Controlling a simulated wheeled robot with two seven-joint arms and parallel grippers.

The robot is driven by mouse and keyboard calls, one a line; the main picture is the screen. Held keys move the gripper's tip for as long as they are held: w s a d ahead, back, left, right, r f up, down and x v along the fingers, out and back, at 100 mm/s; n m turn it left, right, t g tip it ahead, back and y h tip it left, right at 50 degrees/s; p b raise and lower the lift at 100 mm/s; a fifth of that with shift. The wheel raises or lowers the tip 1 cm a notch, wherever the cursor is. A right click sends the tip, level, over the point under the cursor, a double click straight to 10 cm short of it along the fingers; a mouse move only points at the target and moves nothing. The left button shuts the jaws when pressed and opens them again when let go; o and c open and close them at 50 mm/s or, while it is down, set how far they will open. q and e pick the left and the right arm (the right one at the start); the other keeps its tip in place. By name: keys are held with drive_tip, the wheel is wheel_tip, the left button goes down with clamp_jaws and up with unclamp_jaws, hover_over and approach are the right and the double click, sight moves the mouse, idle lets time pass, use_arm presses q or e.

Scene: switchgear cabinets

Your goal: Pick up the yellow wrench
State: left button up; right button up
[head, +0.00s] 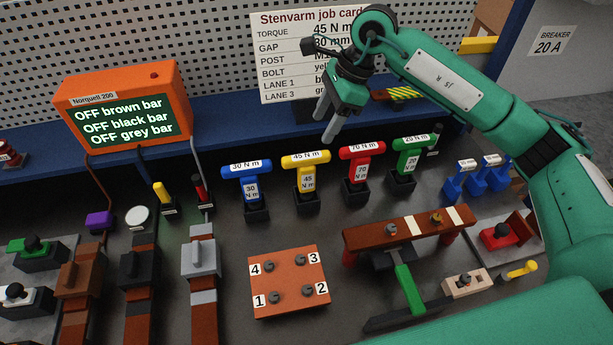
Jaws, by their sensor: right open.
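The yellow wrench (306,162) is a T-handled tool labelled 45 N m. It stands upright in a dark holder (306,202), between a blue wrench (246,172) labelled 30 N m and a red wrench (361,154) labelled 70 N m. My right gripper (323,130) is open and empty. In the picture its fingers point down, just above and slightly right of the yellow handle, and appear apart from it. My left gripper is out of view.
A green wrench (416,144) stands at the right end of the row. An orange display box (123,104) and a job card (283,60) are behind. A numbered bolt plate (288,283) lies in front. A brown bar assembly (409,230) is at front right.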

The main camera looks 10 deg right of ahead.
sight(310, 154)
drive_tip(key=p+x, duration=0.1)
drive_tip(key=x, duration=0.5)
drive_tip(key=shift+s+a+p, duration=0.1)
drive_tip(key=shift+a+p, duration=0.1)
drive_tip(key=shift+p, duration=0.15)
drive_tip(key=shift+s+a+f+p, duration=0.1)
drive_tip(key=shift+a+f+p, duration=0.05)
drive_tip(key=shift+f+p, duration=0.4)
drive_tip(key=p+x, duration=0.2)
drive_tip(key=x, duration=0.1)
drive_tip(key=shift+s+f, duration=0.1)
drive_tip(key=shift+s, duration=0.1)
drive_tip(key=shift+w+a+f, duration=0.1)
drive_tip(key=shift+f, duration=0.5)
clamp_jaws()
